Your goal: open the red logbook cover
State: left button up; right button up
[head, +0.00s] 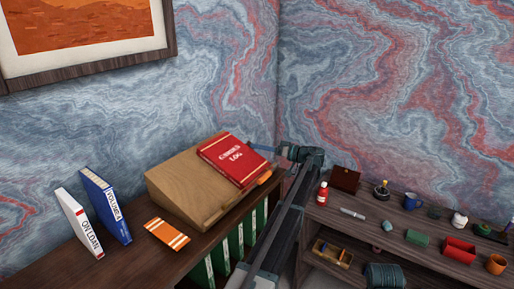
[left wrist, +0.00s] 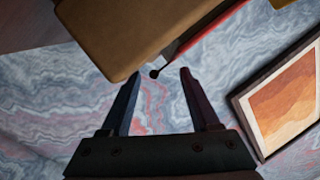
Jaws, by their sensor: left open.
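The red logbook (head: 232,160) lies closed on a slanted wooden stand (head: 180,190) in the head view, its white title facing up. My left gripper (head: 286,152) is just right of the logbook, near its right edge, and looks apart from it. In the left wrist view my left gripper (left wrist: 158,82) is open with nothing between its fingers. Ahead of the fingertips are the stand (left wrist: 125,30) and a red strip of the logbook (left wrist: 208,30). A small dark knob (left wrist: 154,73) shows by the stand's edge. My right gripper is not in view.
Green binders (head: 220,257) fill the shelf below. A side shelf at right holds a red bottle (head: 322,194), a brown box (head: 345,179) and several small items.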

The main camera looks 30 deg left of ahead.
pick_arm(q)
jog(key=shift+s+a, duration=0.1)
jog(key=shift+a, duration=0.6)
jog(key=shift+c, duration=0.2)
grip_shut()
jog(key=shift+d, duration=0.1)
dwell(0.8)
